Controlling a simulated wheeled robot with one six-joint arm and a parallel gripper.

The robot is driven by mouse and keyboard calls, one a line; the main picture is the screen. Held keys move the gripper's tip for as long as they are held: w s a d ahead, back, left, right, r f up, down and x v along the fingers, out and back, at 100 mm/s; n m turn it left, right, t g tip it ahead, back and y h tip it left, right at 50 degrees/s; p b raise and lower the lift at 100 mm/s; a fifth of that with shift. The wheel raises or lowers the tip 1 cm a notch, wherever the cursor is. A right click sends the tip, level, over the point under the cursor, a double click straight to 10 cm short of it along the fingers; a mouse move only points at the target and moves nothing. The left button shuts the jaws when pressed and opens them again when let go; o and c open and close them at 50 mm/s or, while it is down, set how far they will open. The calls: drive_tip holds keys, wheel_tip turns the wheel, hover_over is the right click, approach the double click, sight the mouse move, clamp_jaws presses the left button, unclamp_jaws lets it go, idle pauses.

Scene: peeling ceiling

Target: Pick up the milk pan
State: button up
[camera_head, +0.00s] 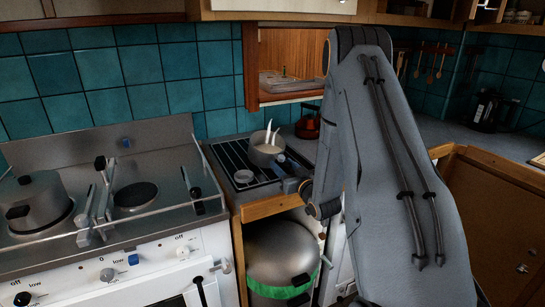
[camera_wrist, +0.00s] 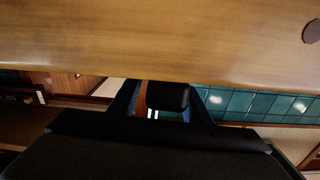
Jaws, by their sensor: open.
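A small light metal pan (camera_head: 263,155), which looks like the milk pan, stands on the dark ribbed surface right of the stove. Two pale utensils stick up out of it. My gripper (camera_head: 283,164) is at the pan's right front side, close to it; whether they touch is hard to see. In the wrist view my gripper's two dark fingers (camera_wrist: 162,100) stand apart. A black rounded piece (camera_wrist: 168,95) shows between them, perhaps the pan's handle. The pan's body cannot be made out there.
A lidded pot (camera_head: 38,201) stands on the stove at the left. A reddish-brown kettle (camera_head: 308,127) is behind and right of the pan. A metal drum with a green band (camera_head: 283,258) is below the counter. A wooden surface (camera_wrist: 160,40) fills the upper wrist view.

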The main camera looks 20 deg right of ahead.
drive_tip(key=shift+c, duration=0.2)
clamp_jaws()
drive_tip(key=shift+r, duration=0.1)
drive_tip(key=shift+r, duration=0.15)
